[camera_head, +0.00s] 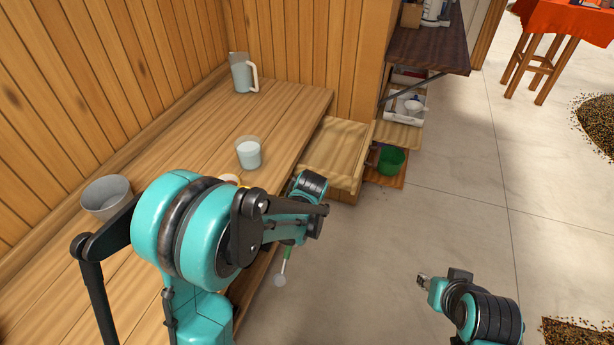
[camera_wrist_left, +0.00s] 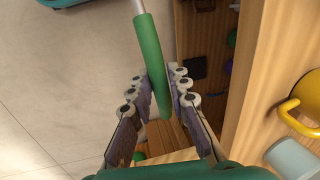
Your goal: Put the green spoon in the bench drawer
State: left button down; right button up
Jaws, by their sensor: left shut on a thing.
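The green spoon (camera_head: 287,262) hangs from my left gripper (camera_wrist_left: 155,88), beside the bench's front edge, with its pale bowl end low. In the left wrist view, the green handle (camera_wrist_left: 150,50) is between the two fingers, which are shut on it. In the head view, my left arm hides most of that gripper. The bench drawer (camera_head: 335,150) is pulled open at the far end of the bench, beyond the gripper, and its visible inside looks empty. My right gripper (camera_head: 424,281) is low over the floor at the right, too small to tell if open.
On the bench (camera_head: 180,135) stand a pitcher (camera_head: 242,76), a glass of white liquid (camera_head: 249,153) and a grey bowl (camera_head: 107,196). A yellow-handled mug (camera_wrist_left: 300,105) is near the gripper. A green bucket (camera_head: 391,160) stands past the drawer.

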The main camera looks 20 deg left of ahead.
aim_at(327, 145)
jog(key=i+l+u, duration=0.1)
jog(key=i, duration=0.4)
jog(key=i+l+u, duration=0.1)
jog(key=i+l, duration=0.2)
jog(key=i, duration=0.2)
jog(key=i+l+u, duration=0.15)
jog(key=i, duration=0.35)
jog(key=i+l, duration=0.05)
jog(key=l, duration=0.05)
